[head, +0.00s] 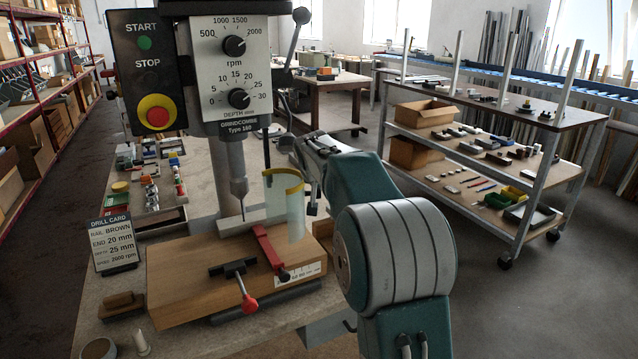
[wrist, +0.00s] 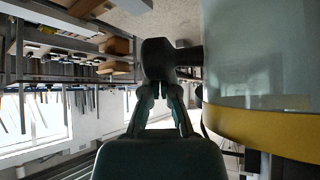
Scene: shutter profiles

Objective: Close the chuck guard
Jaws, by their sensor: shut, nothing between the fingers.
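The chuck guard (head: 287,205) is a clear curved shield with a yellow upper rim. In the head view it stands to the right of the chuck (head: 238,188) and drill bit, not around them. In the wrist view the guard (wrist: 255,55) fills the right side, its yellow band lower. A dark knob (wrist: 157,58) on a short stem appears joined to the guard. My gripper (wrist: 160,92) is shut and empty, its fingertips right by the knob; whether they touch it I cannot tell. In the head view my arm largely hides the gripper.
A wooden workpiece (head: 185,270) lies under the drill with a red-handled clamp (head: 268,250) on it. The control panel (head: 148,70) hangs at upper left. A drill card (head: 114,240) stands at left. A shelf trolley (head: 480,150) is at the right.

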